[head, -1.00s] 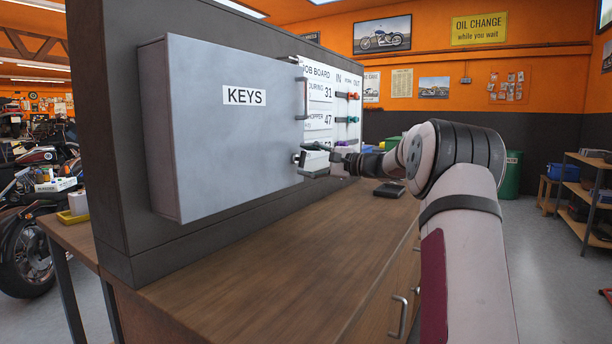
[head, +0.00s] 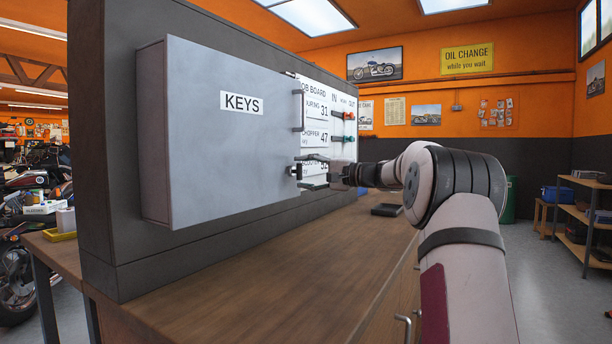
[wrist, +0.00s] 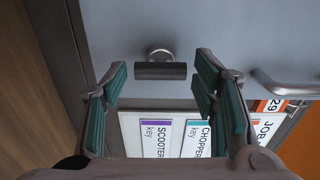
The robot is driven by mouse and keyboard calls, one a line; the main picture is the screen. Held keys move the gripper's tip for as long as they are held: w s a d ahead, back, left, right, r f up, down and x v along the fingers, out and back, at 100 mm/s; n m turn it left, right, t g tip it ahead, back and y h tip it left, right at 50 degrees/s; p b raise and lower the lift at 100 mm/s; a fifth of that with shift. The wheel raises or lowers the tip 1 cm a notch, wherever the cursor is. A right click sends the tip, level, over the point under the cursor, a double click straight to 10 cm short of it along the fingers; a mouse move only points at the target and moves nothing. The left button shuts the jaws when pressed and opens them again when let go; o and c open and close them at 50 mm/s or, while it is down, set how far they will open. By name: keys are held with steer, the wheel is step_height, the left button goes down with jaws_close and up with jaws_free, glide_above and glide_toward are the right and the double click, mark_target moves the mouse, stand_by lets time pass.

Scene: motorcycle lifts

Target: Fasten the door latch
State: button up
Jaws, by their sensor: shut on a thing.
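The grey key cabinet door (head: 225,150), labelled KEYS, looks flush with its cabinet. The latch (head: 296,172) is a small dark knob low by the door's right edge. In the wrist view the latch (wrist: 160,70) is a short dark bar on a round base, parallel to the door's edge. My gripper (head: 318,172) is at the latch, one finger above it and one below in the head view.
The door's bar handle (head: 300,104) is above the latch. It shows at the right of the wrist view (wrist: 287,88). A job board (head: 318,110) with key hooks is behind my gripper. The wooden bench top (head: 270,260) below is mostly clear, with a dark flat object (head: 386,210) farther back.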

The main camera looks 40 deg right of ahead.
steer(key=o, duration=1.2)
steer(key=v, duration=1.2)
